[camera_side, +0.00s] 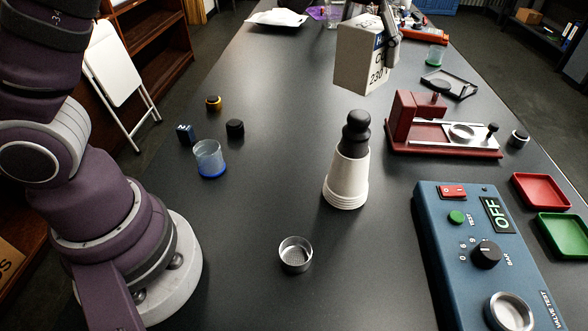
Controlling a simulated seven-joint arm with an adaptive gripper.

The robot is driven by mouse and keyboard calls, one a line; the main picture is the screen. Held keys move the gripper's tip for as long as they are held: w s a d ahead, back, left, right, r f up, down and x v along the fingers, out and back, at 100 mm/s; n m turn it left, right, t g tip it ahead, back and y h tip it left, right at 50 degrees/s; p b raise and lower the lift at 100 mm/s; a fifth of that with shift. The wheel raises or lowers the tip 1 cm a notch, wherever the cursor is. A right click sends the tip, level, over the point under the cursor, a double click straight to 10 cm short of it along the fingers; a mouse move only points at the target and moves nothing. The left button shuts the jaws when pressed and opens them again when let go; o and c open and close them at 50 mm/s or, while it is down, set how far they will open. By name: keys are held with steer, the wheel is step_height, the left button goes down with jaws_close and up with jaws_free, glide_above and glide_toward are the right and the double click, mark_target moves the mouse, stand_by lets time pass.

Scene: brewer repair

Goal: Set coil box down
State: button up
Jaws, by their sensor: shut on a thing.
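The coil box (358,60) is a pale box with dark print, including "230", on its side. It hangs tilted in the air over the far middle of the table, at the top of the side view. My gripper (389,25) is shut on it at its upper right edge; most of the gripper is cut off by the top of the picture. The box's underside appears clear of the dark table (270,130).
A white cone with black knobs (347,180) stands nearer the camera. A red fixture (440,130), blue test box (480,240), and red (541,190) and green (563,237) trays are right. A clear cup (209,158) and metal basket (295,254) stand left and front.

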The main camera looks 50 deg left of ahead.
steer(key=a+n+g+y, duration=0.25)
steer(key=a+n, duration=0.45)
steer(key=a, duration=1.4)
steer(key=shift+t, duration=0.55)
steer(key=f, duration=1.4)
steer(key=w+f, duration=0.1)
steer(key=f, duration=0.6)
steer(key=shift+d, duration=0.15)
steer(key=shift+f, duration=0.15)
steer(key=o, duration=1.2)
steer(key=shift+o, duration=0.2)
